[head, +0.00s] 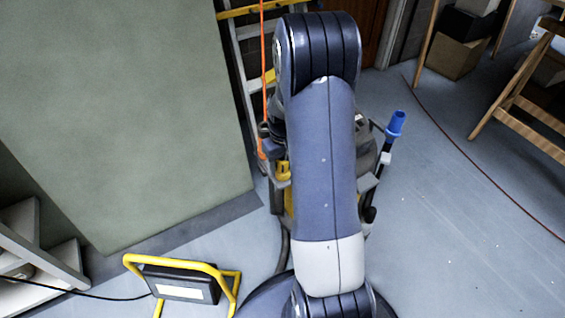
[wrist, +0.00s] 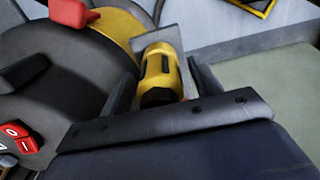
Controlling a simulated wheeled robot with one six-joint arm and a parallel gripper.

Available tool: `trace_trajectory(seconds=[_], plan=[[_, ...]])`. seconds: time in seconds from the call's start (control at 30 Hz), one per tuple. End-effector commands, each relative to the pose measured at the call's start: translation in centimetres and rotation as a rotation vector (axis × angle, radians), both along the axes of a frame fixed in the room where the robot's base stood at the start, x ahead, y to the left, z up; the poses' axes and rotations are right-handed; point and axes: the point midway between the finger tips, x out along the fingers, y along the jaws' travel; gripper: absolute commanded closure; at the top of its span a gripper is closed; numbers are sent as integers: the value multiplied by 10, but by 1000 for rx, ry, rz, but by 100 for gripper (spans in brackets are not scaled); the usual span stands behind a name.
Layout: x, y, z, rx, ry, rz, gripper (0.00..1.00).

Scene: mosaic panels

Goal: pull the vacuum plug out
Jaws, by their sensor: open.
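In the wrist view a yellow plug-like part (wrist: 158,68) with a dark end stands against a pale plate, between the two fingers of my gripper (wrist: 162,76). My gripper is open, with a finger on each side of the yellow part; I cannot tell whether either touches it. The vacuum (wrist: 60,60) has a dark rounded body with a yellow band and red parts. In the head view my arm covers most of the vacuum (head: 366,150) and my fingers cannot be made out clearly. An orange cable (head: 263,80) hangs down to the vacuum's left side.
A large green-grey panel (head: 120,110) stands at left, close to the vacuum. A yellow-framed work lamp (head: 178,282) is on the floor in front. A ladder (head: 238,60) stands behind. A blue-ended hose or wand (head: 395,124) rises at right. The right floor is mostly open.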

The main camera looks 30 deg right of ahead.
Motion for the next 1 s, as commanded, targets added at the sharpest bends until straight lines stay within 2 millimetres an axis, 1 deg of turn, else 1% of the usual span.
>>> trace_trajectory(seconds=[0.23,0.9,0.97,1.0], plan=[[0,0,0,0,0,0,40],[0,0,0,0,0,0,95],[0,0,0,0,0,0,99],[0,0,0,0,0,0,99]])
